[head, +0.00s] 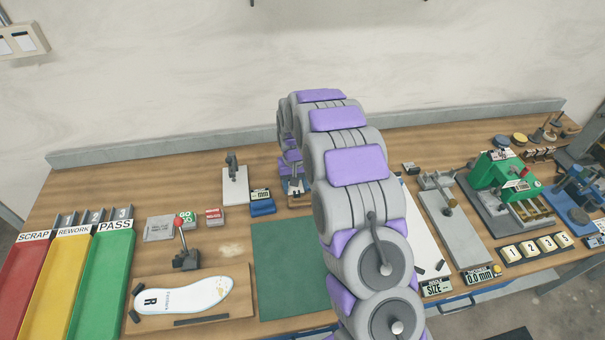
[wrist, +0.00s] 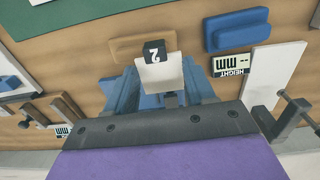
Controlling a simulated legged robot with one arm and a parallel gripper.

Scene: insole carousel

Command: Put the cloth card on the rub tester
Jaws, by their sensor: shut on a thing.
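In the wrist view my gripper (wrist: 163,88) is shut on a small pale card (wrist: 172,77) with a black tag marked 2, which I take for the cloth card. The card sits between the blue fingers, close to a wooden block (wrist: 128,47); I cannot tell if they touch. In the head view my gripper (head: 295,187) is mostly hidden behind my arm, low over the back middle of the bench. No machine has a readable rub tester label. A green machine (head: 492,172) and a blue machine (head: 577,190) stand at the right.
A height gauge (head: 234,182) and blue block (head: 262,207) stand just left of my gripper. A green mat (head: 283,270) lies in front, clear where visible. An insole (head: 182,297), a red-knobbed lever (head: 184,250) and coloured trays (head: 104,270) are at the left.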

